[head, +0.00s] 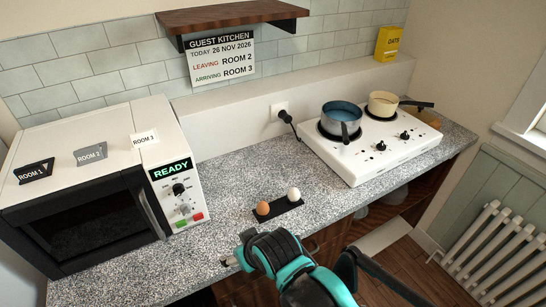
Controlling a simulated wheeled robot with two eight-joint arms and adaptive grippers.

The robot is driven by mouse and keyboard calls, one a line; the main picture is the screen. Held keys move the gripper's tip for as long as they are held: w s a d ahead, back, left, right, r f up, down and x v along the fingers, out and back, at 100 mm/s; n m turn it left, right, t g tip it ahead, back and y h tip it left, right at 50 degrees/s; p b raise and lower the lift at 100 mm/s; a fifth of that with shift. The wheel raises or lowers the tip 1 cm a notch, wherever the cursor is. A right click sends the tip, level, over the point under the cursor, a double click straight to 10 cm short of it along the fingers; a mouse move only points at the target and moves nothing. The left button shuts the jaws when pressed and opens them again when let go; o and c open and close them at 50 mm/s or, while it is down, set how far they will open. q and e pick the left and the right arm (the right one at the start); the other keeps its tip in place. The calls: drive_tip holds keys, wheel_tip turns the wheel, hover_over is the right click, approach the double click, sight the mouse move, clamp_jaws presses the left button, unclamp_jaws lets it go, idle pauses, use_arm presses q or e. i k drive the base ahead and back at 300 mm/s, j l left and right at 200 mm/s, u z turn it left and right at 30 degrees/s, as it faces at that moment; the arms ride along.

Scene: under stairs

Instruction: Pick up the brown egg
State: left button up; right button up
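The brown egg (263,208) sits in the left part of a small black tray (281,210) on the speckled grey counter. A white egg (294,194) sits in the same tray, to its right. My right gripper (229,262), on a teal and black arm from the lower right, is over the counter's front edge. It is in front of and left of the brown egg, clear of it. Its fingertips are small and partly hidden by the wrist, so their opening is unclear. My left gripper is out of view.
A microwave (180,160) reading READY, with room cards on top, stands left. A white hob (378,150) with a blue pot (341,117) and a cream pan (383,103) stands right. Counter around the tray is free. A shelf (232,16) hangs above; a radiator (495,250) is far right.

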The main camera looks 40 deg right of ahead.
sight(263, 208)
drive_tip(key=k+z, duration=0.1)
drive_tip(key=z, duration=1.6)
